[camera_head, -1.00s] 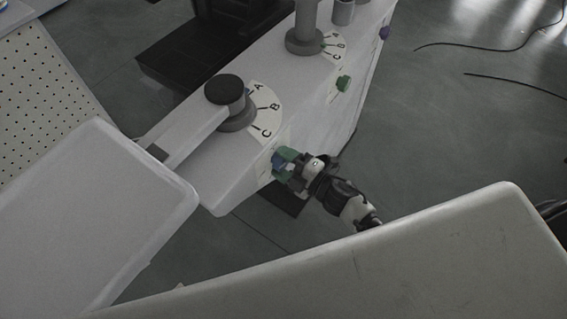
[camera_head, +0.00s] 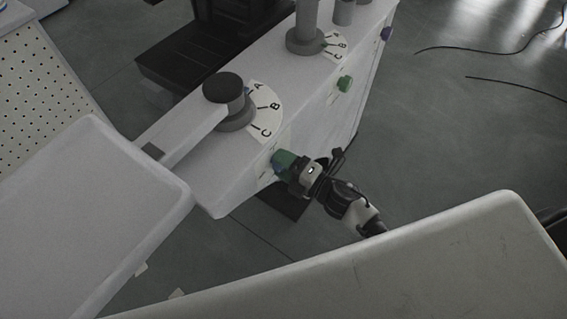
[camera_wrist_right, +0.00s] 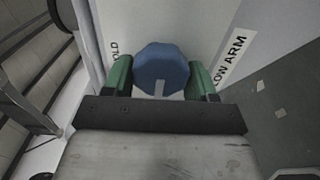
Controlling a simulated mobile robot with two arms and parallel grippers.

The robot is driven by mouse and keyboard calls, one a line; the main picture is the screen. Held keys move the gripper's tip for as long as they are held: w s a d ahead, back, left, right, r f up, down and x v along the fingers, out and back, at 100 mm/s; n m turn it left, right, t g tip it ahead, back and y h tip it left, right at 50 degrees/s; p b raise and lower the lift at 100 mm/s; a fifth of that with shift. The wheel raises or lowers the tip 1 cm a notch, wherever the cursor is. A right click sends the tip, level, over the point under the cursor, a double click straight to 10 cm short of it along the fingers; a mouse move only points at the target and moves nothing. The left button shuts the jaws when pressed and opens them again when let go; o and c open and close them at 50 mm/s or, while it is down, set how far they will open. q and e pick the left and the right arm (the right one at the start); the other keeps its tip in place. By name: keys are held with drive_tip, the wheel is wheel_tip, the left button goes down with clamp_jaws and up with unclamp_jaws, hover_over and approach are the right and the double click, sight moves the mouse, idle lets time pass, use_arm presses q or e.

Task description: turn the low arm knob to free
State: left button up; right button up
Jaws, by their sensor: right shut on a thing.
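The low arm knob (camera_wrist_right: 162,70) is blue and many-sided, with a pale mark on its lower edge in the right wrist view. It sits between the green fingertips of my right gripper (camera_wrist_right: 161,80), which is shut on it. "LOW ARM" lettering (camera_wrist_right: 229,62) is to its right, and a partly hidden label ending in "OLD" (camera_wrist_right: 115,48) is to its left. In the head view, my right gripper (camera_head: 285,163) is at the side face of the white housing (camera_head: 215,185), covering most of the knob. My left gripper is not in view.
Above on the housing are a dark-capped pivot (camera_head: 224,88) with an A-B-C dial (camera_head: 266,108), a green knob (camera_head: 344,84) and a farther blue knob (camera_head: 386,33). Large pale slabs fill the lower left and lower right. Cables (camera_head: 490,46) lie on the open floor at right.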

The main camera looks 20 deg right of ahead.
drive_tip(key=o, duration=0.9)
drive_tip(key=shift+c, duration=0.2)
drive_tip(key=b+v, duration=0.1)
drive_tip(key=v, duration=0.9)
drive_tip(key=shift+s+d, duration=0.25)
drive_tip(key=shift+s, duration=0.1)
drive_tip(key=shift+f, duration=0.1)
